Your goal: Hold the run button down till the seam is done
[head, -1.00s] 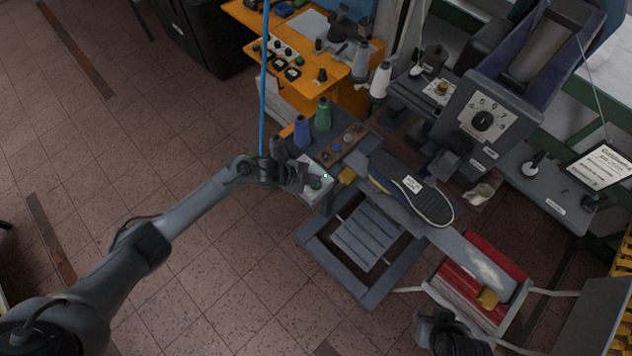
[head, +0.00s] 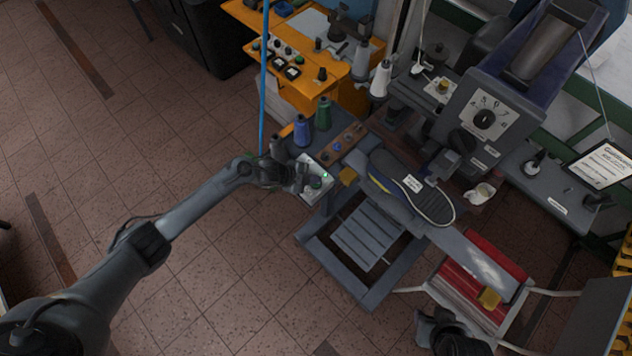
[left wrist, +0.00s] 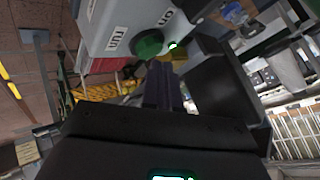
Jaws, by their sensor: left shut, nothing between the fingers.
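The control box (head: 312,194) is pale, on the bench corner left of the machine. Its green run button (head: 315,183) is partly hidden by my left gripper (head: 306,180). In the left wrist view, the green button (left wrist: 148,44) sits beside the "run" label, with a lit green lamp (left wrist: 174,45) near "on". My left fingers (left wrist: 166,84) are shut and empty, with their tips close to the button; I cannot tell whether they touch it.
A blue spool (head: 302,131) and a green spool (head: 323,114) stand behind the control box. A blue hanging line (head: 264,80) passes by my left wrist. An orange bench (head: 345,85) is at the back. The floor at left is clear.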

